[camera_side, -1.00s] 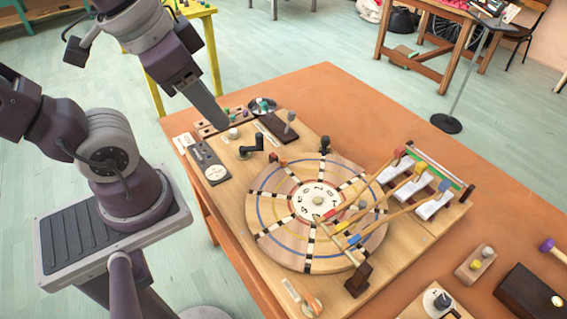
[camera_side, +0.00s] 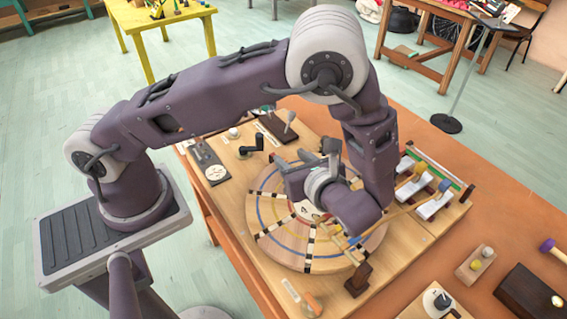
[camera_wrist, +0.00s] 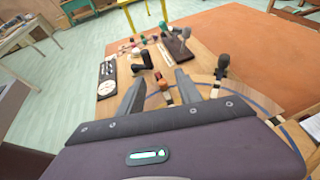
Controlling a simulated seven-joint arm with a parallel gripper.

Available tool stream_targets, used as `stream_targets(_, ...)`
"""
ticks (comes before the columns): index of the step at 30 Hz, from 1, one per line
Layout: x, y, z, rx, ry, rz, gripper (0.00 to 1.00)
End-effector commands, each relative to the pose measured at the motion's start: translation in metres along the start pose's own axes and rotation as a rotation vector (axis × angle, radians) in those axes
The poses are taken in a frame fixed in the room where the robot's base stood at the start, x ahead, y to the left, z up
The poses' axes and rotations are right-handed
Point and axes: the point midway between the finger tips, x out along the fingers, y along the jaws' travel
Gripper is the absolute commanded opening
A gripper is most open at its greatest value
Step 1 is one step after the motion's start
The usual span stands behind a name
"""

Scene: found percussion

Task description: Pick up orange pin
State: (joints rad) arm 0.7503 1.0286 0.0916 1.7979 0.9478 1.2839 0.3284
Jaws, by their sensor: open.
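The orange pin (camera_wrist: 163,86) stands at the rim of the round wooden wheel, in the wrist view. It shows between and beyond the two dark fingers of my gripper (camera_wrist: 159,76), which are apart with nothing held between them. In the side view my gripper (camera_side: 280,163) is over the far left part of the wheel (camera_side: 272,232), and the orange pin is hard to make out beside the fingers. I cannot tell the exact gap between the fingers and the pin.
A black pin (camera_wrist: 222,66) stands right of the orange one. A black crank (camera_wrist: 143,61) and a dial panel (camera_wrist: 106,78) lie beyond. Mallets over white keys (camera_side: 432,203) are at the right. A dark wooden block (camera_side: 358,279) stands at the wheel's near edge.

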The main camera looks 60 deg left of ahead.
Motion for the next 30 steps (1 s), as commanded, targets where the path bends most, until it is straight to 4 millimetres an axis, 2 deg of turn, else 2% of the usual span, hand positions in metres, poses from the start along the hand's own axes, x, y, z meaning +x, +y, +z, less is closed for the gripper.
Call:
stream_targets(4,0.013,0.001,-0.031,0.004,-0.001,0.002,0.41)
stream_targets(6,0.028,0.001,-0.028,0.000,-0.002,0.005,0.41)
stream_targets(9,0.040,0.001,-0.028,-0.001,0.001,0.004,0.41)
stream_targets(16,0.042,0.001,-0.028,-0.002,0.002,0.002,0.41)
stream_targets(22,0.042,0.001,-0.028,-0.002,0.002,0.003,0.02)
stream_targets(30,0.042,0.001,-0.028,-0.002,0.002,0.003,0.00)
